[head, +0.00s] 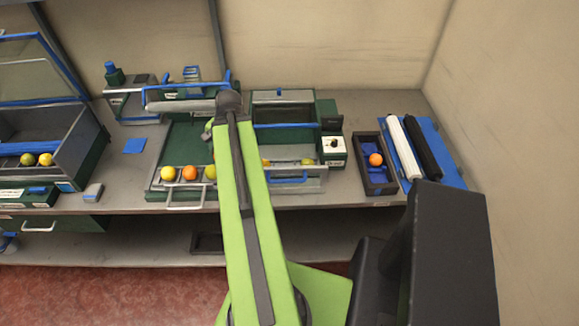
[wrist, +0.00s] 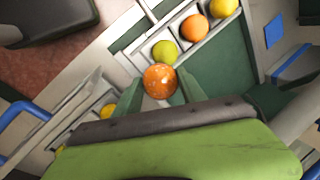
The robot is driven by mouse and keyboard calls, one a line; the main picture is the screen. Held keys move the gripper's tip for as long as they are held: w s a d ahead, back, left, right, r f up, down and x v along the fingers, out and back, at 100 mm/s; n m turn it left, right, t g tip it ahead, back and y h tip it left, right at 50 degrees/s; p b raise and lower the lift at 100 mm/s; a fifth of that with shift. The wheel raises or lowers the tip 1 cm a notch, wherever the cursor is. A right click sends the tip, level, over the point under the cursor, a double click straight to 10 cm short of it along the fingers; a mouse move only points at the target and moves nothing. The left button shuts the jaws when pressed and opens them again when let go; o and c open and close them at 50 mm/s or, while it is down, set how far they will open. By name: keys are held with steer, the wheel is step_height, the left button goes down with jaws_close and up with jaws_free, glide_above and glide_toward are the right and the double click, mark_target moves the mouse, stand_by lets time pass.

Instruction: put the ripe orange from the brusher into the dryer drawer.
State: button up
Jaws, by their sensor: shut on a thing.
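My gripper (wrist: 157,92) is shut on an orange (wrist: 160,81), with one green finger on each side of it. In the wrist view the held orange overlaps the end of a compartmented drawer (wrist: 128,58); its height above it is unclear. In the head view my arm hides the gripper and this orange. The drawer (head: 187,196) shows at the front of a green unit, with a yellow-green fruit (head: 210,172), an orange fruit (head: 189,173) and a yellow fruit (head: 168,173) side by side. I cannot tell which unit is named brusher or dryer.
A machine with a knob (head: 333,145) and a fruit-holding front channel stands right of my arm. A small dark tray (head: 363,146) holds another orange (head: 375,160). White and black rollers (head: 405,148) lie farther right. A glass-lidded bin (head: 68,160) stands at the left.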

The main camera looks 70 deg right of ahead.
steer(key=shift+s+r, duration=0.1)
steer(key=shift+s, duration=0.05)
steer(key=s+d+m+h, duration=0.1)
steer(key=s+d+m, duration=0.25)
steer(key=m, duration=0.25)
steer(key=m+g+h, duration=0.1)
steer(key=m+g, duration=0.5)
steer(key=m, duration=1.3)
glide_above(283, 162)
steer(key=s+a, duration=0.1)
steer(key=a, duration=0.2)
step_height(283, 162, down, 10)
steer(key=b, duration=1)
steer(key=shift+s+a, duration=0.15)
steer(key=shift+r, duration=0.1)
steer(key=shift+f, duration=0.2)
steer(key=o, duration=1.1)
steer(key=shift+r, duration=0.1)
